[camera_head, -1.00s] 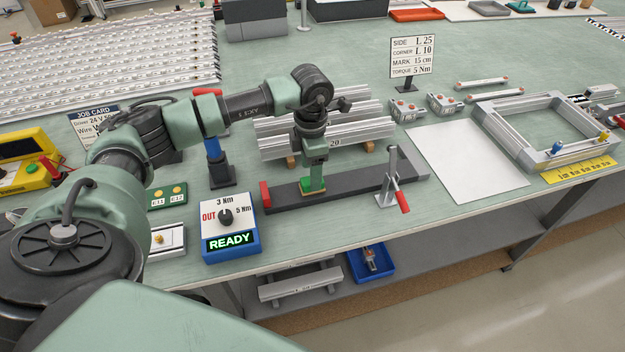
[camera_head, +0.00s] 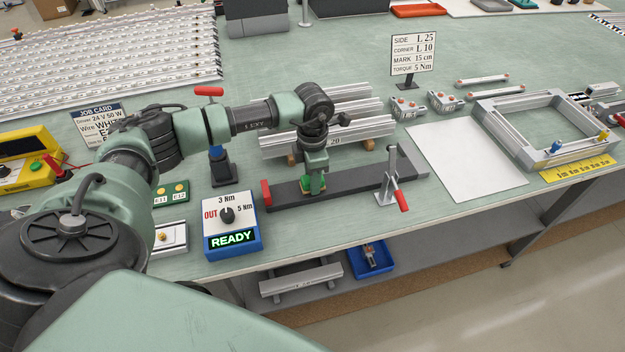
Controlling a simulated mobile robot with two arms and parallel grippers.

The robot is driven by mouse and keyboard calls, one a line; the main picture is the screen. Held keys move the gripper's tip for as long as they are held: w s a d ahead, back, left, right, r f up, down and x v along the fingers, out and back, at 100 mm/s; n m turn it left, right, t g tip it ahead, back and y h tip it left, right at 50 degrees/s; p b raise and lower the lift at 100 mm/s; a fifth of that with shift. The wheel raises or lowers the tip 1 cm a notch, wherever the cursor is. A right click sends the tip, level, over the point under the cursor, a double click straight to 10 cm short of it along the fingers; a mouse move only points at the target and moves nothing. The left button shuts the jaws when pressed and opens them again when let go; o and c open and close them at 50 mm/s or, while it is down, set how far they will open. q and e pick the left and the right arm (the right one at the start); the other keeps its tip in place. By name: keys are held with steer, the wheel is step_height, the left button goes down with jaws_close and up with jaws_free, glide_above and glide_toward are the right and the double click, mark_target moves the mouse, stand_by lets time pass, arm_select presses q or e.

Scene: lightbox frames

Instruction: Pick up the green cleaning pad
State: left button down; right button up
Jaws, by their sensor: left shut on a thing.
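The green cleaning pad (camera_head: 306,191) is small and sits low between the fingers of my left gripper (camera_head: 313,186), at the dark grey bar of the clamping fixture (camera_head: 345,185). The fingers point down and are shut on the pad, hiding much of it. I cannot tell whether the pad still touches the bar. My right gripper is not in view.
A toggle clamp (camera_head: 394,185) with a red handle stands at the bar's right end, and a red stop (camera_head: 266,193) at its left. The blue READY torque box (camera_head: 231,228) is at front left. Aluminium profiles (camera_head: 350,132) lie behind. A white sheet (camera_head: 468,160) lies right.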

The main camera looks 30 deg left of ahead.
arm_select(q)
steer(key=shift+r, duration=0.15)
step_height(320, 180, up, 20)
steer(key=b, duration=0.4)
